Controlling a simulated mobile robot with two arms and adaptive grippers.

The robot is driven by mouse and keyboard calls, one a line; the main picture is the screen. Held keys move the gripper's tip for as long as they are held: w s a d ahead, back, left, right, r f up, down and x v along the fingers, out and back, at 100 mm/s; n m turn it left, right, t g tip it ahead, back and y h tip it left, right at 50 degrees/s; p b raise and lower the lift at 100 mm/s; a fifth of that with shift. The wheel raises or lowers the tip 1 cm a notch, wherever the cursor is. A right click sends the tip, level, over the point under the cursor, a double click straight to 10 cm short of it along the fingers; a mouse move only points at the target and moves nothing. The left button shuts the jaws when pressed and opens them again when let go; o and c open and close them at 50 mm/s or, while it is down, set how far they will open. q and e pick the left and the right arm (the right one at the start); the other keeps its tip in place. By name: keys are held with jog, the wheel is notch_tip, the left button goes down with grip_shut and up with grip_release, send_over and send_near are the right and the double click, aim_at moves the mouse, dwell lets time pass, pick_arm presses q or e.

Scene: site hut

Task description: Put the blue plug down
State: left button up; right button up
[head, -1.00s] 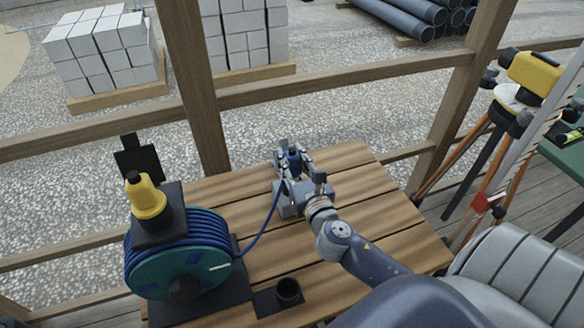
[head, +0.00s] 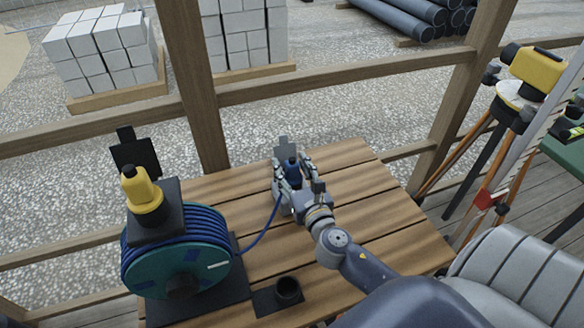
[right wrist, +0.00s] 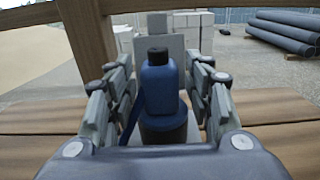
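The blue plug (head: 292,170), with a dark cap, stands upright on a dark round base in front of a grey plate (head: 284,150) at the far part of the wooden table. In the right wrist view the plug (right wrist: 160,82) is centred between the fingers. My right gripper (head: 291,172) is open around it, with a gap visible on each side in the right wrist view (right wrist: 162,95). A blue cable (head: 262,230) runs from the plug toward the cable drum (head: 180,262). My left gripper is not in view.
A yellow plug (head: 141,192) with a dark top stands above the drum at the left, before a black plate. An empty black cup holder (head: 288,290) sits at the table's near edge. Wooden rails bound the far side. The table (head: 375,215) is bare right of the gripper.

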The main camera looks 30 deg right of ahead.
jog(key=shift+r, duration=0.3)
jog(key=shift+s+a+f, duration=0.1)
jog(key=shift+s+f, duration=0.05)
jog(key=shift+s, duration=0.1)
jog(key=b+v, duration=0.2)
jog(key=v, duration=0.9)
jog(key=shift+s+b, duration=0.2)
jog(key=shift+b, duration=0.2)
jog(key=shift+a, duration=0.1)
